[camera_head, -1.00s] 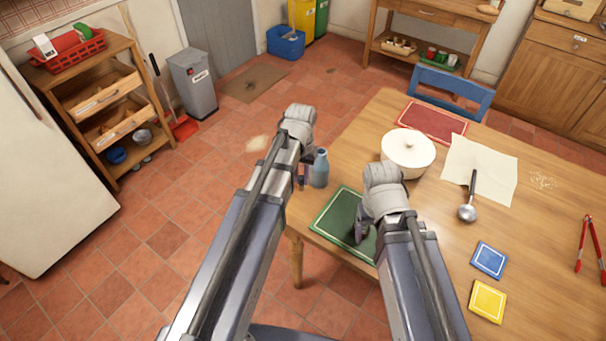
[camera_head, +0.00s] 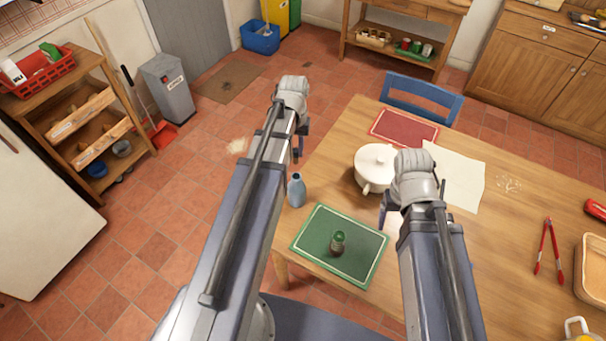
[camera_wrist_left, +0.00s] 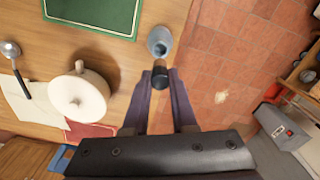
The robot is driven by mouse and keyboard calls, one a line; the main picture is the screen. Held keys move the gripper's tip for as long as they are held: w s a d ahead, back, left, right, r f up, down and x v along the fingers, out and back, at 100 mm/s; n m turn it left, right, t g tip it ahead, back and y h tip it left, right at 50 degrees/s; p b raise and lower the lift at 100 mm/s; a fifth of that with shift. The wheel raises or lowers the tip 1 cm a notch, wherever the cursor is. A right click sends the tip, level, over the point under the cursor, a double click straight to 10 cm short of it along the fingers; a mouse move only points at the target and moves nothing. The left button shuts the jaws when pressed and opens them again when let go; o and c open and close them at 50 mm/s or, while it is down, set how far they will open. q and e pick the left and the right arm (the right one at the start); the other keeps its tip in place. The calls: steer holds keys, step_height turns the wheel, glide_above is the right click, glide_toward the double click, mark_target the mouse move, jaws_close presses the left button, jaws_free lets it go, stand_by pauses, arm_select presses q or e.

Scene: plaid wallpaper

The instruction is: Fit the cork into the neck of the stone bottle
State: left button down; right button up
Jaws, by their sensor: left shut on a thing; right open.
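The stone bottle (camera_head: 296,190), blue-grey, stands upright near the table's left edge. In the left wrist view the bottle (camera_wrist_left: 160,40) is seen from above, just beyond my fingertips. My left gripper (camera_head: 298,148) is in the air near the bottle. In its wrist view the left gripper (camera_wrist_left: 160,82) is shut on a short dark cylinder, apparently the cork (camera_wrist_left: 160,77). The cork overlaps the bottle's near side in that view; I cannot tell whether they touch. My right gripper (camera_head: 387,207) is open beside the white pot, partly hidden by its own wrist.
A dark jar with a green top (camera_head: 338,243) stands on the green mat (camera_head: 310,248). A white lidded pot (camera_head: 372,165), a red mat (camera_head: 405,127), paper (camera_head: 462,180) and red tongs (camera_head: 549,247) are on the table.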

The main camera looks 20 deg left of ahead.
arm_select(q)
steer(key=shift+f+b, duration=5)
steer(key=shift+f, duration=0.05)
steer(key=shift+f, duration=0.1)
steer(key=shift+f, duration=0.15)
steer(key=c, duration=0.7)
jaws_free()
step_height(320, 180, up, 13)
steer(key=p, duration=1.2)
steer(key=shift+f, duration=0.15)
steer(key=s+d+m, duration=0.2)
steer(key=s+d, duration=0.2)
steer(key=d, duration=0.3)
steer(key=s+d+m, duration=0.2)
steer(key=s+d, duration=0.2)
steer(key=d, duration=0.3)
steer(key=s+d+m+y, duration=0.1)
steer(key=s+d+m, duration=0.1)
steer(key=s+d, duration=0.3)
steer(key=shift+d, duration=1)
